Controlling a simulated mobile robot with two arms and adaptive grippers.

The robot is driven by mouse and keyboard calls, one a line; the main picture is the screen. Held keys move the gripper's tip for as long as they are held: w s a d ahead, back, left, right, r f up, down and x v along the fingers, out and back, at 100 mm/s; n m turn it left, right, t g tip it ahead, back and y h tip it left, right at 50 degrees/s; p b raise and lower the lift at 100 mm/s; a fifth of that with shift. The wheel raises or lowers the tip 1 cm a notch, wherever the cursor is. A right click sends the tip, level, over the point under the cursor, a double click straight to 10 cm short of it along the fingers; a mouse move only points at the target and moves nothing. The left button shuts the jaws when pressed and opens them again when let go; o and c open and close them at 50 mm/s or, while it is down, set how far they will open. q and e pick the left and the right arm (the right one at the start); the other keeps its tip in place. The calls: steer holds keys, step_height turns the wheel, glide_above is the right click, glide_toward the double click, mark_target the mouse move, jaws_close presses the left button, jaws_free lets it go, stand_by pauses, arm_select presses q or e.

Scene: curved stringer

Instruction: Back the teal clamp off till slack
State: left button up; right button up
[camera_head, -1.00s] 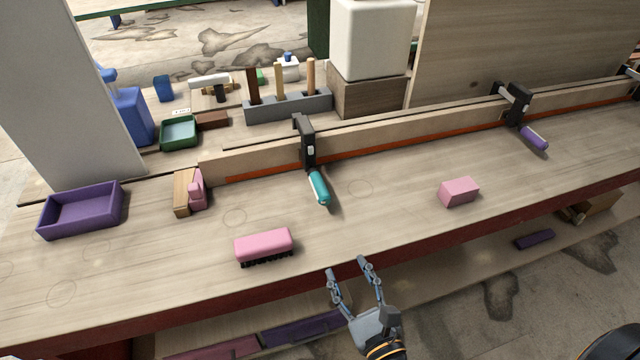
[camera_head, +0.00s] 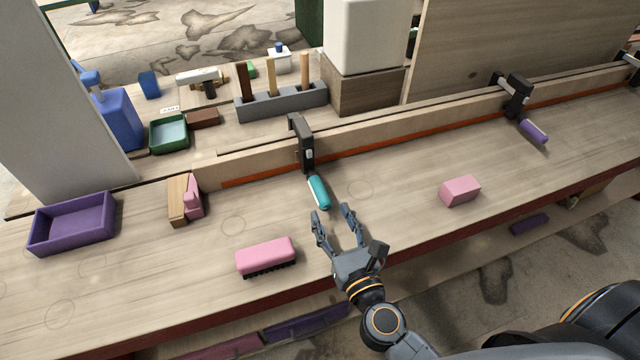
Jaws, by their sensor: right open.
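The teal clamp (camera_head: 319,192) has a black bracket (camera_head: 304,146) on the long wooden stringer (camera_head: 385,133) and a teal handle pointing down toward the bench front. My right gripper (camera_head: 332,210) is open and empty. Its fingertips are just in front of the handle's lower end, with the handle not visibly between them. Whether a finger touches the handle cannot be told. A second clamp with a purple handle (camera_head: 533,131) sits further right on the stringer. My left gripper is not in view.
A pink brush (camera_head: 266,257) lies left of my right gripper, and a pink block (camera_head: 460,191) lies to its right. A purple tray (camera_head: 72,224) and a wood-and-pink piece (camera_head: 185,199) are at the left. Bare benchtop (camera_head: 400,205) lies between the gripper and the pink block.

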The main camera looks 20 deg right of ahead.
mark_target(320, 192)
steer(key=w+p, duration=0.1)
steer(key=w, duration=0.5)
steer(key=shift+w+a, duration=0.1)
steer(key=shift+w, duration=0.15)
steer(key=shift+w+f, duration=0.1)
steer(key=shift+w, duration=0.5)
steer(key=shift+p, duration=0.3)
jaws_close()
